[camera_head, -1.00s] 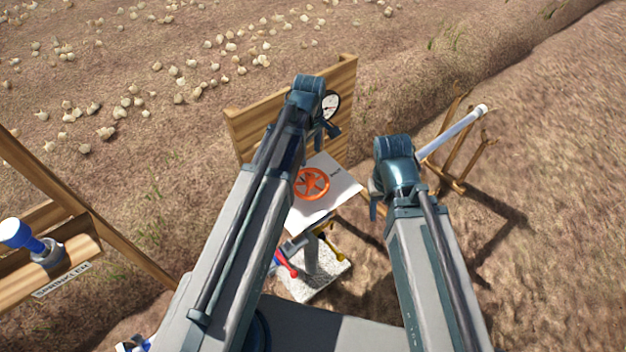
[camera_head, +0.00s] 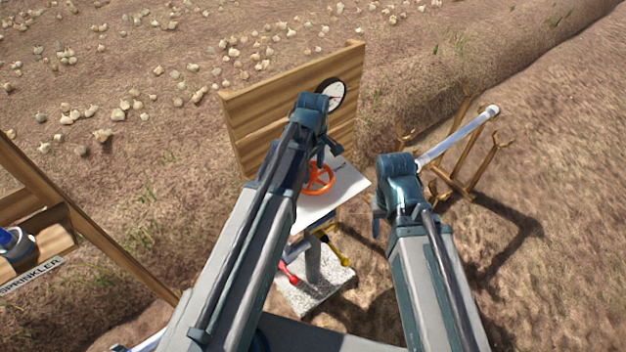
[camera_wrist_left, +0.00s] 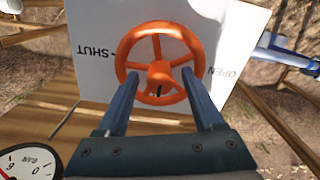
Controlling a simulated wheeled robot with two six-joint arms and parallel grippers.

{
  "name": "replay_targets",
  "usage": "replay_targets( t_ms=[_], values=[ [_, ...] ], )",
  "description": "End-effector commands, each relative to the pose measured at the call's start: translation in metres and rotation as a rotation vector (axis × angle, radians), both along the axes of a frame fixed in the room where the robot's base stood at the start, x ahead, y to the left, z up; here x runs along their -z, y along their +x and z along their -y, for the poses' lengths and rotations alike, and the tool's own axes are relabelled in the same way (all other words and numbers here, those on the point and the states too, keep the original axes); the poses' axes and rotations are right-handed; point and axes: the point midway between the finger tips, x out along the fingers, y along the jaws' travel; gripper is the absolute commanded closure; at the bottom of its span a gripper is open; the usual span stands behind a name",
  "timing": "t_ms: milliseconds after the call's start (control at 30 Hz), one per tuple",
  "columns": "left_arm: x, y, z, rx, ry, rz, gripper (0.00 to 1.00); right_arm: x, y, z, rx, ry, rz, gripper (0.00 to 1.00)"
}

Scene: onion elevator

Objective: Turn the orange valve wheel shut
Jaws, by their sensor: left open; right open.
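The orange valve wheel (camera_head: 319,181) sits on a white panel (camera_head: 345,187), partly hidden behind my left arm in the head view. In the left wrist view the whole wheel (camera_wrist_left: 160,73) shows, with SHUT printed on the panel to its left and OPEN to its right. A small dark mark shows below its hub. My left gripper (camera_head: 327,160) is open at the wheel; in the left wrist view its two fingers (camera_wrist_left: 158,76) reach over the rim on either side of the hub. Contact cannot be told. My right gripper (camera_head: 377,208) is open and empty, right of the panel.
A round gauge (camera_head: 331,93) is on the wooden backboard (camera_head: 270,110) behind the wheel. Red (camera_head: 288,273) and yellow (camera_head: 334,252) handles are below the panel. A white tube (camera_head: 457,138) rests on a wooden stand at right. A wooden SPRINKLER frame (camera_head: 40,257) stands at left.

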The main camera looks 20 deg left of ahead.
Motion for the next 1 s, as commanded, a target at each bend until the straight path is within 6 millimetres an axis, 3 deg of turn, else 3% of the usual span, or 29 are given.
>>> replay_targets(
  t_ms=[33, 100, 467, 833, 1000],
  values=[
    [0.0112, 0.0000, 0.0000, 0.000, 0.000, 0.000, 0.31, 0.0112, 0.0000, -0.0001, 0.000, 0.000, 0.000, 0.50],
    [0.0155, 0.0000, 0.0000, 0.000, 0.000, 0.000, 0.31, 0.0155, 0.0000, 0.0000, 0.000, 0.000, 0.000, 0.50],
    [0.0167, -0.0001, 0.0000, 0.000, 0.000, 0.000, 0.31, 0.0167, 0.0000, 0.0000, 0.000, 0.000, 0.000, 0.50],
    [0.0168, 0.0000, 0.0000, 0.000, 0.000, 0.000, 0.98, 0.0168, 0.0000, 0.0000, 0.000, 0.000, 0.000, 0.50],
    [0.0168, 0.0000, 0.0000, 0.001, 0.000, 0.000, 1.00, 0.0168, 0.0000, 0.0000, 0.000, 0.000, 0.000, 0.50]
  ],
)
